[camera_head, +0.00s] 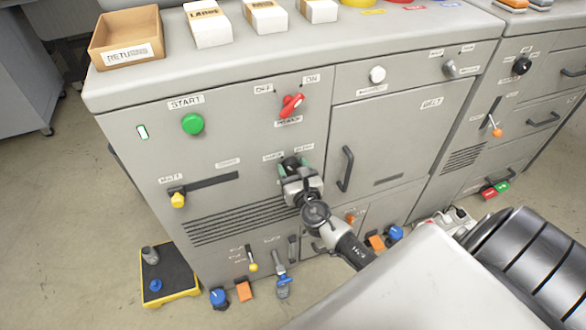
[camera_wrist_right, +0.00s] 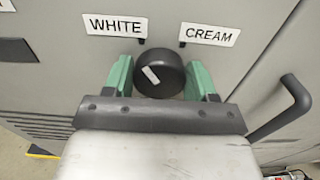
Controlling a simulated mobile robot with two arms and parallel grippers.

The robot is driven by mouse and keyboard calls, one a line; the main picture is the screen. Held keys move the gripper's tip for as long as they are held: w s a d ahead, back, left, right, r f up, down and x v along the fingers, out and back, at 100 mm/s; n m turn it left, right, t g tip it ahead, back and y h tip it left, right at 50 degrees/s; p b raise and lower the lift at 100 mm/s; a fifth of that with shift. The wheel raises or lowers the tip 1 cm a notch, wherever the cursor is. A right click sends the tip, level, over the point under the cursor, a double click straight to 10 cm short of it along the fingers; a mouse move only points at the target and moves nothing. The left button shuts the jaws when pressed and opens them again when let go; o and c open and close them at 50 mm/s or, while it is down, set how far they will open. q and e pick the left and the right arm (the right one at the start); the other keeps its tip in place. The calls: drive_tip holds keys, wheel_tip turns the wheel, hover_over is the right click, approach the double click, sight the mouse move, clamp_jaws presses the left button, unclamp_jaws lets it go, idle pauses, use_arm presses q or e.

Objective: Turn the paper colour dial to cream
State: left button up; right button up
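The paper colour dial is a round black knob (camera_wrist_right: 160,72) with a white mark on its face. In the wrist view it sits between a WHITE label (camera_wrist_right: 115,26) at upper left and a CREAM label (camera_wrist_right: 210,34) at upper right. The white mark lies left of the knob's middle and slants to the upper left, on the WHITE side. In the head view my right gripper (camera_head: 295,170) is at the dial (camera_head: 291,163). My left gripper is not in view.
A black door handle (camera_head: 346,169) stands just right of the dial. A yellow-handled slider (camera_head: 178,200) is at left. Boxes and a RETURNS tray (camera_head: 127,37) stand on top.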

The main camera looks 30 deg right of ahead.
drive_tip(key=shift+c, duration=0.8)
